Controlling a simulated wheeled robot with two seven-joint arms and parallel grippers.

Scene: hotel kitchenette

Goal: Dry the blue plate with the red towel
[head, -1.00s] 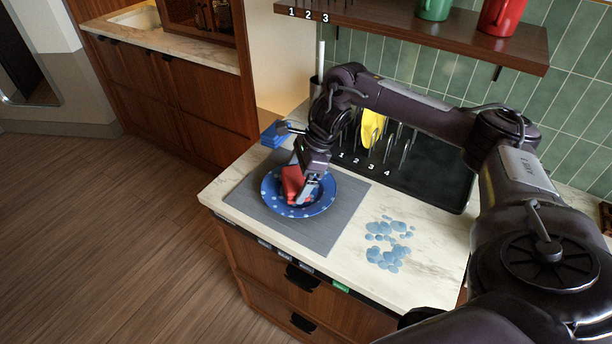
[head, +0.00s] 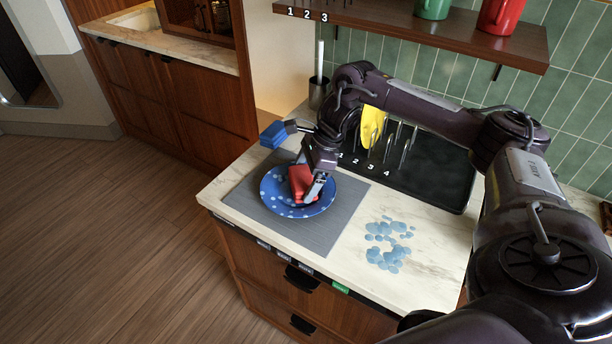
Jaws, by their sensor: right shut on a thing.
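The blue plate (head: 280,205) lies on a grey mat on the counter, with light spots on its surface that look like water drops. The red towel (head: 299,180) is bunched over the middle of the plate. My right gripper (head: 312,190) points down over the plate and is shut on the red towel, which appears to touch the plate. The fingertips are partly hidden by the towel. My left gripper is not in view.
The grey mat (head: 245,197) has bare room around the plate. A black rack (head: 440,175) with numbered slots and a yellow item (head: 371,127) stands behind. A blue object (head: 273,135) is behind the plate. A shelf (head: 440,32) holds mugs.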

